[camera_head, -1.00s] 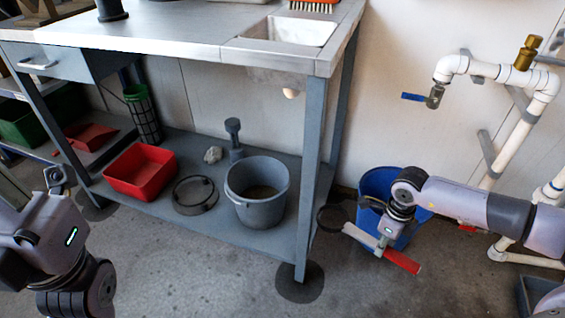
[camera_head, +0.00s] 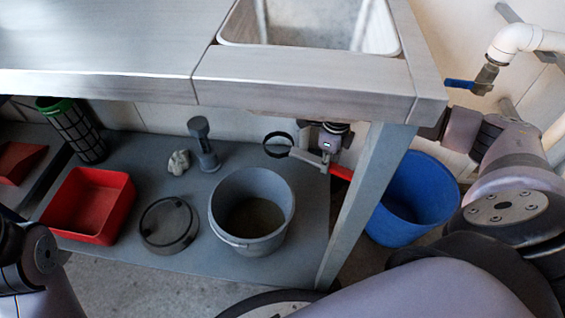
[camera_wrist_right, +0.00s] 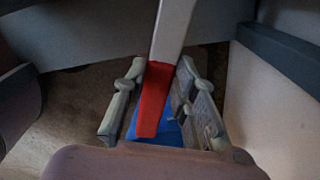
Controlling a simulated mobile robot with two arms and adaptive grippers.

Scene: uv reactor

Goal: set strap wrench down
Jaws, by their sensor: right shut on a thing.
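The strap wrench has a black loop (camera_head: 278,145), a pale bar and a red grip (camera_head: 341,172). My right gripper (camera_head: 326,160) is shut on its handle and holds it under the bench, above the lower shelf (camera_head: 150,262), behind and right of the grey bucket (camera_head: 250,208). In the right wrist view the handle, with its red end (camera_wrist_right: 152,100), lies between the fingers of my right gripper (camera_wrist_right: 160,68). My left gripper is not in view; only part of my left arm shows.
On the shelf stand a red bin (camera_head: 88,205), a round dark lid-like dish (camera_head: 168,225), a grey upright tool (camera_head: 203,145) and a crumpled cloth (camera_head: 178,162). A bench leg (camera_head: 365,205) stands close to my right arm. A blue bin (camera_head: 415,200) is on the floor beyond it.

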